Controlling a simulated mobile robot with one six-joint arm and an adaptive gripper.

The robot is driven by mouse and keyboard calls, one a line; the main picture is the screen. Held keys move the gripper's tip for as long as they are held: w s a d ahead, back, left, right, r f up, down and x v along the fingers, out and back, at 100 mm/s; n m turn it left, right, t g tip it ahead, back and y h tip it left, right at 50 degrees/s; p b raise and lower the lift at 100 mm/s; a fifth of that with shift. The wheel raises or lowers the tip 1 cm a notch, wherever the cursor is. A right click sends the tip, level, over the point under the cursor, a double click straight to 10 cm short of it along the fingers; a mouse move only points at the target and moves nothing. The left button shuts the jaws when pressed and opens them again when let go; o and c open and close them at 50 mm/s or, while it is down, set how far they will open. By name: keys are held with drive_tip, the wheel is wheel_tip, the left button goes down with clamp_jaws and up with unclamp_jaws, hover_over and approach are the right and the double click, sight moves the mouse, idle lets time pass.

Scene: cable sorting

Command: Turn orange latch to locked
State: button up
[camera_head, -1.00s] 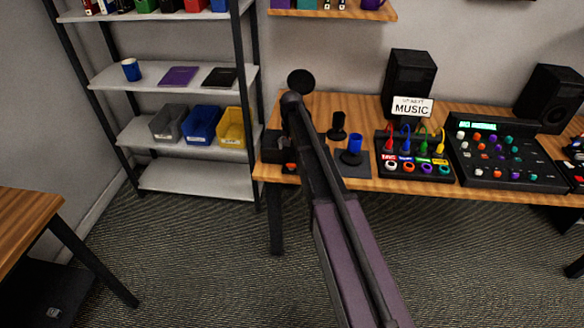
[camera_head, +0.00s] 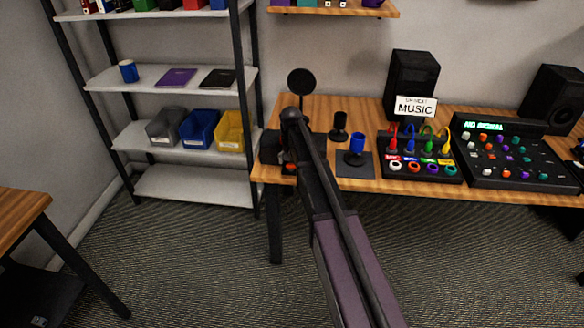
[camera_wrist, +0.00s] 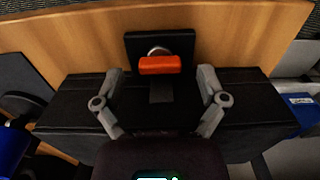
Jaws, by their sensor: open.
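The orange latch (camera_wrist: 160,65) is a short bar lying crosswise in the wrist view, on a black plate (camera_wrist: 135,42) at the edge of a black box (camera_wrist: 70,108). A silver round part shows just behind the bar. My gripper (camera_wrist: 159,74) is open, with one grey finger left of the latch and one right, both apart from it. In the head view a small part of the latch (camera_head: 290,167) shows beside my arm at the desk's front edge. My fingers are hidden there behind the arm.
A blue cup (camera_head: 357,145) on a dark mat and a black stand (camera_head: 340,122) are right of my arm on the wooden desk (camera_head: 310,108). The cable panel (camera_head: 420,171) is further right. Shelves with bins (camera_head: 199,130) stand at left.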

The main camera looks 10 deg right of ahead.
drive_tip(key=shift+f, duration=0.35)
drive_tip(key=c, duration=1.2)
drive_tip(key=shift+o, duration=0.2)
drive_tip(key=shift+n, duration=3)
